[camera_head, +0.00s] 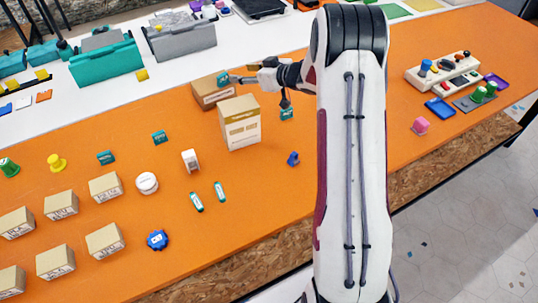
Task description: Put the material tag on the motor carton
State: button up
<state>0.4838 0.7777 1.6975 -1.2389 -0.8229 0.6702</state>
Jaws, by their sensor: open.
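My gripper (236,79) is open and reaches left over a low brown carton (212,97). A small teal tag (222,80) lies at the top of this carton, right by the fingertips; whether they touch it I cannot tell. A taller tan carton (240,126) stands upright just in front. More teal tags lie on the orange table: one right of the tall carton (287,113), one to its left (159,137) and one farther left (106,157). Print on the tags and cartons is too small to read, so I cannot tell which carton is the motor one.
Several small tan boxes (105,240) stand at the front left of the orange table (270,210). A white round piece (147,183), a small white box (190,160) and a blue piece (157,240) lie nearby. A control panel (442,72) sits at the right. My arm hides the middle right.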

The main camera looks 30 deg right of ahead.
notch_tip(320, 180, up, 8)
jog(key=m+h, duration=0.1)
jog(key=h, duration=0.2)
jog(key=s+a+r+m+g+h, duration=0.1)
jog(key=s+r+h, duration=0.1)
jog(key=s+r, duration=0.45)
jog(key=s+a+r+m+h, duration=0.1)
jog(key=s+r+m+h, duration=0.15)
jog(key=s+r, duration=0.35)
jog(key=s+a+f+g+y, duration=0.1)
jog(key=s+a, duration=0.3)
jog(key=s, duration=0.8)
jog(key=s+a+f+g, duration=0.3)
jog(key=s+a, duration=0.2)
jog(key=s, duration=0.7)
jog(key=s+a+f+g+y, duration=0.1)
jog(key=s+a, duration=0.4)
jog(key=s, duration=0.7)
jog(key=shift+a+f+g+y, duration=0.2)
jog(key=shift+f+g+y, duration=0.2)
jog(key=shift+g, duration=0.1)
